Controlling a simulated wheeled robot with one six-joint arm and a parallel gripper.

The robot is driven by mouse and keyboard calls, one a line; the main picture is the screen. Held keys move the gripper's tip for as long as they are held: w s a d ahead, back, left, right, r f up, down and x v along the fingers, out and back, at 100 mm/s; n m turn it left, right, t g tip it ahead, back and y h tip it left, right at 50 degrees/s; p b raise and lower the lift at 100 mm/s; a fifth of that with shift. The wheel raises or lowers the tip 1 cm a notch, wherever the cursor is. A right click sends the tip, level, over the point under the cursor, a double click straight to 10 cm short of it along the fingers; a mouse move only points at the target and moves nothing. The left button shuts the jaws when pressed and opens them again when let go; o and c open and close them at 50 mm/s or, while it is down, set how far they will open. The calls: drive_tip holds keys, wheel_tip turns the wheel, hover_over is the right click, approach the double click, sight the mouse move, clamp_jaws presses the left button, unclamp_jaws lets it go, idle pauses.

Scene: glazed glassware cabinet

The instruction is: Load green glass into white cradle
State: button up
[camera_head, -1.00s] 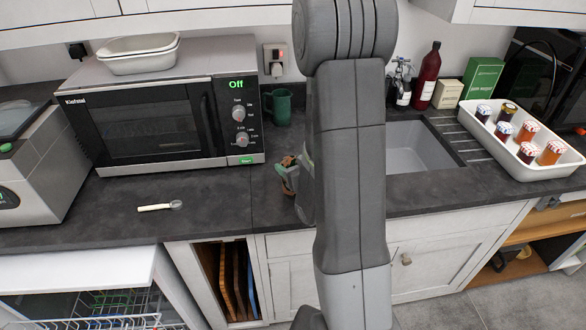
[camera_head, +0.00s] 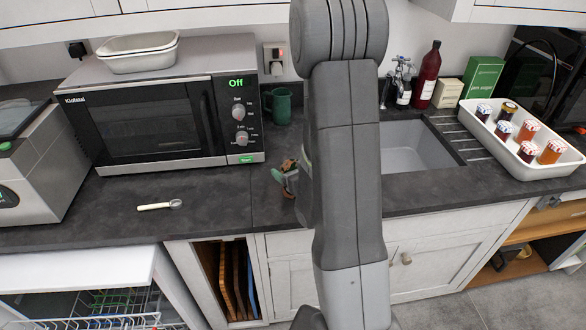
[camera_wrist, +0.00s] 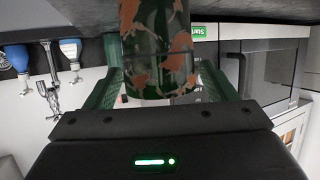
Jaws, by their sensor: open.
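A dark green glass with orange-brown patches (camera_wrist: 158,45) stands out in the wrist view, which is upside down. It lies between the two green fingers of my open gripper (camera_wrist: 160,76), one finger on each side; I cannot tell whether either touches it. The glass's far end is cut off by the frame's top. In the head view my gripper (camera_head: 284,182) is low over the counter right of the microwave, mostly hidden behind my arm. Brown and green bits show there. I cannot make out a thing that is clearly the white cradle.
A plain green mug (camera_head: 281,105) stands beside the microwave (camera_head: 150,125). A pale-handled utensil (camera_head: 155,206) lies on the counter (camera_head: 215,203). The sink (camera_head: 408,155) and a white tray of jars (camera_head: 497,139) are to the right. An open dishwasher rack (camera_head: 120,303) is below left.

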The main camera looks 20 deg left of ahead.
drive_tip(key=shift+r+p, duration=0.2)
drive_tip(key=shift+p, duration=0.1)
drive_tip(key=shift+s+d, duration=0.15)
drive_tip(key=shift+d, duration=0.15)
drive_tip(key=b+v, duration=0.2)
drive_tip(key=v, duration=0.9)
drive_tip(key=shift+s+r, duration=0.1)
drive_tip(key=shift+r, duration=0.05)
